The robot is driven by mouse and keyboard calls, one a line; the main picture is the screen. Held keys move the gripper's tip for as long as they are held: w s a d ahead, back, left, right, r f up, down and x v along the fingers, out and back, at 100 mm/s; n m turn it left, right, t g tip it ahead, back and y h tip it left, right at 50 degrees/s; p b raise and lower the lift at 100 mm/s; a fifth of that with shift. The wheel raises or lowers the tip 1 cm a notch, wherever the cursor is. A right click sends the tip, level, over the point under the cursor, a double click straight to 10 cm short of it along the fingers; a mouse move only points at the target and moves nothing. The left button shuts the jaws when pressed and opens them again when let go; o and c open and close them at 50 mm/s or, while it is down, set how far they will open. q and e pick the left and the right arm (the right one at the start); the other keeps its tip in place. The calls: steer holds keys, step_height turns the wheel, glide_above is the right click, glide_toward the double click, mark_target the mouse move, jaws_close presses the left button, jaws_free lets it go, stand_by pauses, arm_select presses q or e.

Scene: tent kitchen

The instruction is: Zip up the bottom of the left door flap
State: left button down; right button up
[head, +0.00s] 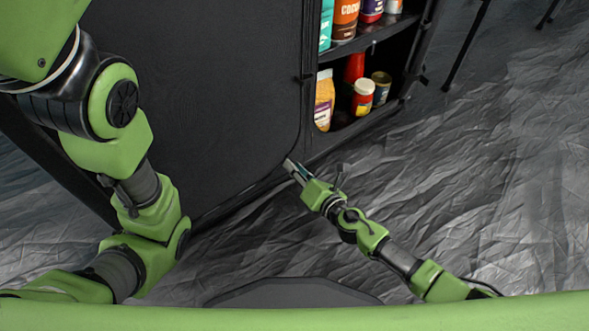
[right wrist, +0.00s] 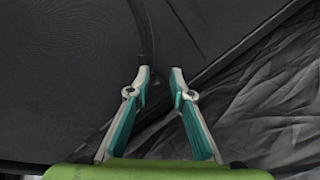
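The left door flap (head: 225,95) is a flat black panel with a rounded bottom right corner, closed against its frame. A dark seam (right wrist: 148,35) curves down its edge in the right wrist view. My right gripper (head: 289,164) is at that bottom right corner, close to the fabric. In the right wrist view the gripper (right wrist: 160,70) has its fingertips apart, one on each side of the seam's lower end. I cannot make out a zipper pull or whether the fingers touch the fabric. My left arm crosses in front of the panel's left side; its gripper is out of frame.
Wrinkled grey ground sheet (head: 480,170) lies clear at the right. Thin black legs (head: 466,45) stand at the upper right.

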steer(key=v, duration=1.2)
stand_by(0.5)
